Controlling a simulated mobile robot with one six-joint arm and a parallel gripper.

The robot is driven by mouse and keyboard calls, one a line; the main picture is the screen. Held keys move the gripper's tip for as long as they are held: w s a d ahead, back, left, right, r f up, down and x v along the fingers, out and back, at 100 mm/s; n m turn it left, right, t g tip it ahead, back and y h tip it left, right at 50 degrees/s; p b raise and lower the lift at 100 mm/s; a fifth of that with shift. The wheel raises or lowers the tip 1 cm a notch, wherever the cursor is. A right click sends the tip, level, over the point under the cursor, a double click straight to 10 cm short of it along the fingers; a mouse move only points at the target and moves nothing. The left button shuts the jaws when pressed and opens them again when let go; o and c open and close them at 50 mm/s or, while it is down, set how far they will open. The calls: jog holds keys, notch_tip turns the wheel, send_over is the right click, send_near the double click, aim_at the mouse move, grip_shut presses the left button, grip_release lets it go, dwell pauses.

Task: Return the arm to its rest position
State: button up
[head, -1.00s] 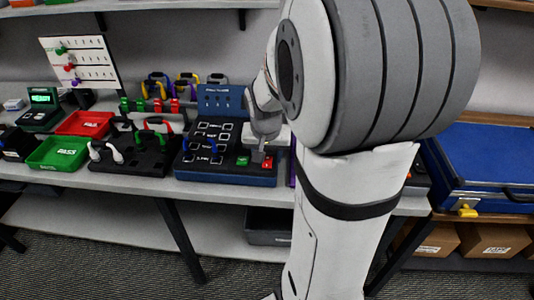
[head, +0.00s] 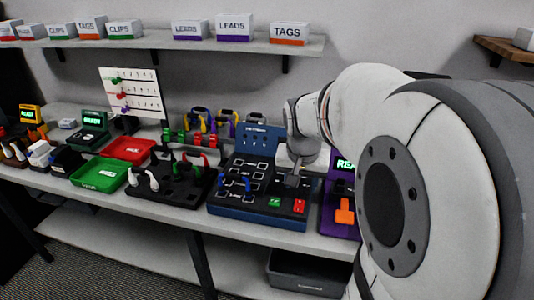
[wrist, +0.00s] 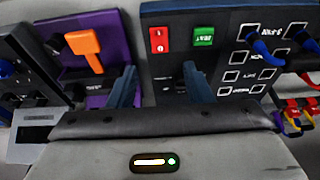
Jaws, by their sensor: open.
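My gripper (head: 294,181) is above the right side of the blue-framed test panel (head: 262,222), close to its green and red buttons. In the wrist view the two dark fingers of my gripper (wrist: 160,88) stand well apart with nothing between them. The red button (wrist: 158,40) and green button (wrist: 203,37) show beyond the fingers. My arm is extended from the right side of the head view toward the bench. The gripper's exact height over the panel is hard to tell.
A purple station with an orange lever (head: 344,211) stands right of the panel. A black fixture (head: 170,188), green tray (head: 100,174) and red tray (head: 128,149) lie to the left. A shelf (head: 150,40) with labelled boxes runs above. A grey bin (head: 305,272) sits below.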

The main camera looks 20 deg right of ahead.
jog(key=s+a+n+y+p, duration=0.1)
jog(key=s+a+n+p, duration=0.1)
jog(key=s+a+n, duration=0.4)
jog(key=s+a, duration=0.5)
jog(key=shift+s+a+r+n+y, duration=0.2)
jog(key=shift+s+a+n+y, duration=0.1)
jog(key=shift+s+a+n, duration=0.1)
dwell(0.3)
